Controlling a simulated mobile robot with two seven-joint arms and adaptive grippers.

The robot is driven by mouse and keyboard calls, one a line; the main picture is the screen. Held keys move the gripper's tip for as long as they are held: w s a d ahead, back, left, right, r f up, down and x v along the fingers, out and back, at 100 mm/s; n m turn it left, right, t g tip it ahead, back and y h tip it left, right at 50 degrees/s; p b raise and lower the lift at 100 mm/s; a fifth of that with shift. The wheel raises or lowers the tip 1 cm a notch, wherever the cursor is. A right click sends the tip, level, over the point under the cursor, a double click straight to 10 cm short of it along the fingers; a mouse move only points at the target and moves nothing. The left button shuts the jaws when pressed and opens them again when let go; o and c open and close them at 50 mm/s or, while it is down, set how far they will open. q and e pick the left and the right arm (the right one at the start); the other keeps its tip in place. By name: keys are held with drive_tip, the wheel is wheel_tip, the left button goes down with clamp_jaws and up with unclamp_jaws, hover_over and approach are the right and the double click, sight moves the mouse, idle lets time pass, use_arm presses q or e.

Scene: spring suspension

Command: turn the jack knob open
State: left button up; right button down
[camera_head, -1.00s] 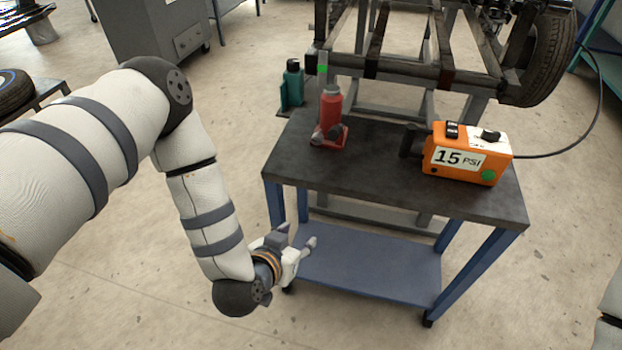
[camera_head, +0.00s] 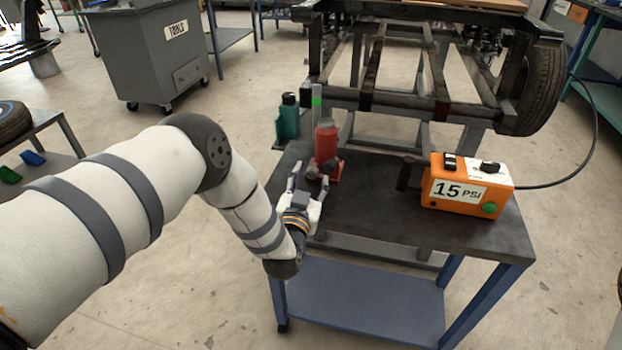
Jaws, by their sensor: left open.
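A red bottle jack (camera_head: 326,143) stands upright on the left part of the dark tabletop (camera_head: 385,211). A small dark knob (camera_head: 313,171) shows low on its front, close to my fingers. My left gripper (camera_head: 308,182) is open, with its two fingers pointing away from me toward the jack's base. One finger is left of the knob and one is right of it. I cannot tell whether either finger touches the jack. My right gripper is not in view.
An orange box marked 15 PSI (camera_head: 466,187) sits on the table's right side with a black hose (camera_head: 597,110). A green bottle (camera_head: 289,119) stands behind the table's left corner. A vehicle frame (camera_head: 400,100) with a tyre (camera_head: 540,88) is behind. The table's middle is clear.

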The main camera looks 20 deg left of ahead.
use_arm(q)
drive_tip(key=shift+c, duration=0.6)
clamp_jaws()
drive_tip(key=shift+n, duration=0.7)
drive_tip(key=shift+o, duration=0.6)
unclamp_jaws()
drive_tip(key=shift+s, duration=0.1)
drive_tip(key=s+d, duration=0.1)
drive_tip(key=s, duration=1)
drive_tip(key=shift+s+d, duration=0.25)
drive_tip(key=shift+s, duration=0.15)
